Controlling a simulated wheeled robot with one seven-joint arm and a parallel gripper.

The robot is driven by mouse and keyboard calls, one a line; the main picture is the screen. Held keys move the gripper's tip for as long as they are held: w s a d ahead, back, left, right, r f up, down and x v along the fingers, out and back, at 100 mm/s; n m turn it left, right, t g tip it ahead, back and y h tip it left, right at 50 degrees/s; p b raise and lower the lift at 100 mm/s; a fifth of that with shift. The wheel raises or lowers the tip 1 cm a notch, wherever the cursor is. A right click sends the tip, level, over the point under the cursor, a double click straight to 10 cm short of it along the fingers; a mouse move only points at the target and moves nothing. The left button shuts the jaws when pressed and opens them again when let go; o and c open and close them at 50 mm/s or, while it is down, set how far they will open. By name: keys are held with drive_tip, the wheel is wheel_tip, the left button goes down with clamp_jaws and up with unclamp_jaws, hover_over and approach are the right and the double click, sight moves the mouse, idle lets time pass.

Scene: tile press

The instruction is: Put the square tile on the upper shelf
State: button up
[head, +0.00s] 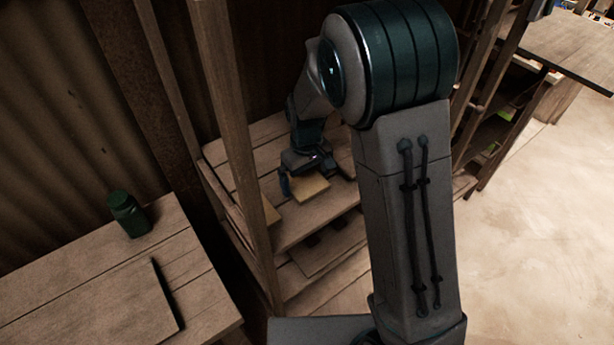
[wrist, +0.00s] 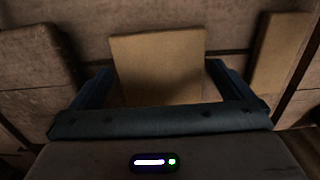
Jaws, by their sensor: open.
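A tan, square-looking tile (head: 310,190) lies flat on the upper visible board of the wooden shelf (head: 292,229). In the wrist view the tile (wrist: 158,58) is in the middle, between the two fingers. My gripper (head: 313,178) is open and low over the board, with a finger on each side of the tile. In the wrist view my gripper (wrist: 162,84) shows gaps beside the tile, so the fingers look apart from it. The tile's near edge is hidden by the gripper body.
A second tan piece (wrist: 280,50) lies to the right in the wrist view. Shelf posts (head: 236,130) stand close left of my arm. A lower board (head: 325,250) holds dark items. A green jar (head: 129,214) stands on a wooden table (head: 75,290). Open floor (head: 540,230) is at right.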

sight(306, 182)
wheel_tip(306, 182, up, 11)
drive_tip(key=s+d+r+m+t, duration=0.1)
drive_tip(key=s+d+r+m, duration=0.1)
drive_tip(key=s+d, duration=0.4)
drive_tip(key=s+d+r+m+t, duration=0.2)
drive_tip(key=s+d+m, duration=0.2)
drive_tip(key=s, duration=0.9)
drive_tip(key=d, duration=0.3)
drive_tip(key=shift+s+d+m+b, duration=0.25)
drive_tip(key=shift+s+m+b, duration=0.05)
drive_tip(key=shift+m, duration=0.1)
drive_tip(key=shift+r, duration=0.1)
